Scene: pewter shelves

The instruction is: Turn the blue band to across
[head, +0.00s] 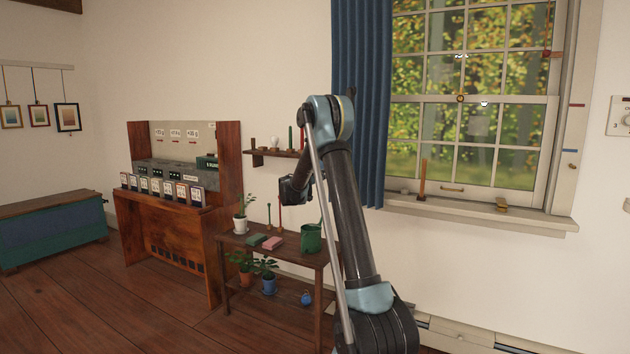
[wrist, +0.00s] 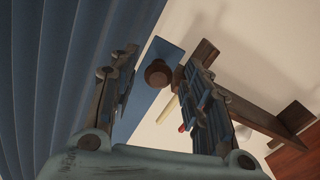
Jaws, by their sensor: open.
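In the wrist view, a flat blue band (wrist: 161,49) shows beyond my fingers, with a round brown wooden knob (wrist: 157,73) on its face. My gripper (wrist: 163,62) is open, one finger left and one right of the knob, with nothing held. I cannot tell whether a finger touches the knob. In the head view my gripper (head: 293,190) is small and dark, in front of the wall below the wall shelf; I cannot make out this band there.
A blue curtain (head: 361,100) hangs close beside the gripper and fills the left of the wrist view. A wooden wall shelf (head: 277,153) with small items is near. Below stands a table (head: 262,245) with pots and candlesticks. The window sill (head: 480,214) is right.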

